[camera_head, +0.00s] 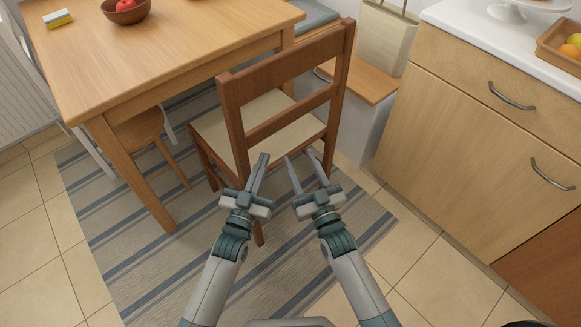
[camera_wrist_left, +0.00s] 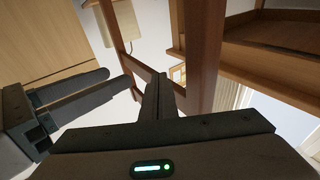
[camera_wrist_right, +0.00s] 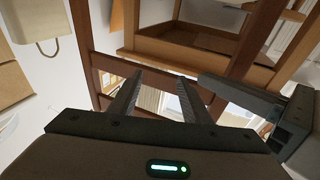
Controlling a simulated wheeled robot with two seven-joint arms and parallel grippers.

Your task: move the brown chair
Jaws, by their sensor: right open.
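The brown chair (camera_head: 287,70) stands upright on the striped rug, its slatted back toward me and its cream seat (camera_head: 262,118) facing the table. My left gripper (camera_head: 262,160) is in front of the chair back's lower left; its fingers are together with nothing visible between them. In the left wrist view, brown chair wood (camera_wrist_left: 201,50) rises beyond these fingers (camera_wrist_left: 158,88). My right gripper (camera_head: 302,164) is open and empty near the lower right of the back. The right wrist view shows its spread fingers (camera_wrist_right: 158,85) before a brown chair rail (camera_wrist_right: 150,73). Contact is unclear.
A cabinet (camera_head: 470,140) stands right and a bench (camera_head: 365,85) behind. Striped rug (camera_head: 150,265) lies open at left.

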